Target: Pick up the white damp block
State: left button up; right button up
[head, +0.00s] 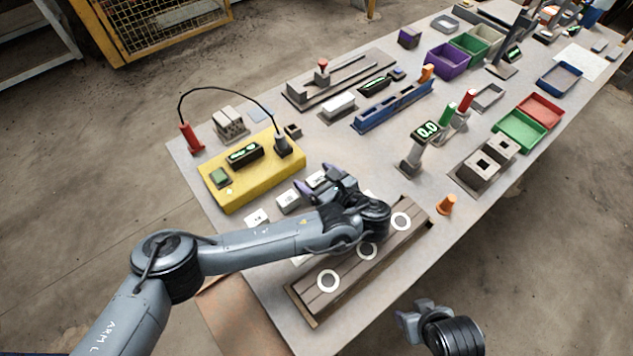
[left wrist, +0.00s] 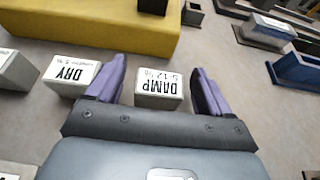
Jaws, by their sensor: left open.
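The white damp block (head: 316,179) stands on the table beside the yellow box. Its label reads DAMP in the left wrist view (left wrist: 158,88). My left gripper (head: 317,182) is open, with its purple fingers one on each side of the damp block in the left wrist view (left wrist: 160,70). I cannot tell whether the fingers touch it. A white dry block (left wrist: 72,75) stands just left of the damp block, outside the fingers; it also shows in the head view (head: 289,202). My right gripper (head: 415,315) is off the table's front edge, apart from the blocks.
The yellow box (head: 252,172) with a cable lies behind the blocks. Another pale block (head: 257,217) stands further left. A grooved tray with white rings (head: 328,281) lies in front, under my left arm. A blue rail (head: 395,106) lies to the right.

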pick_arm(q)
jog(key=c, duration=1)
jog(key=shift+c, duration=0.2)
jog(key=shift+r, duration=0.15)
